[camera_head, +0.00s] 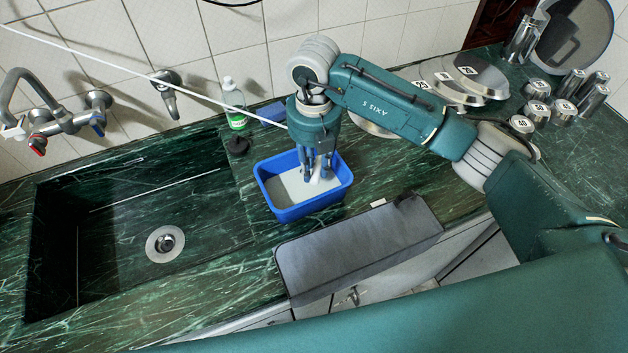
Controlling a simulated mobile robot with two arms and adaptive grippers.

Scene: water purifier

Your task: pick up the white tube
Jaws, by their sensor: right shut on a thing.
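My right gripper (320,176) points down into a blue tub (313,206) on the green counter. Its fingers are shut on a small white piece that shows between them, which looks like the white tube (325,168). Most of it is hidden by the fingers, and I cannot tell whether it touches the pale contents of the tub (297,187). My left gripper is not in view.
A sink (120,220) with taps lies left. A green-labelled bottle (234,106) and a blue sponge (271,113) stand behind the tub. A dark grey panel (360,245) is in front. Metal lids and numbered weights (563,112) sit right. A thin white line (120,67) crosses upper left.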

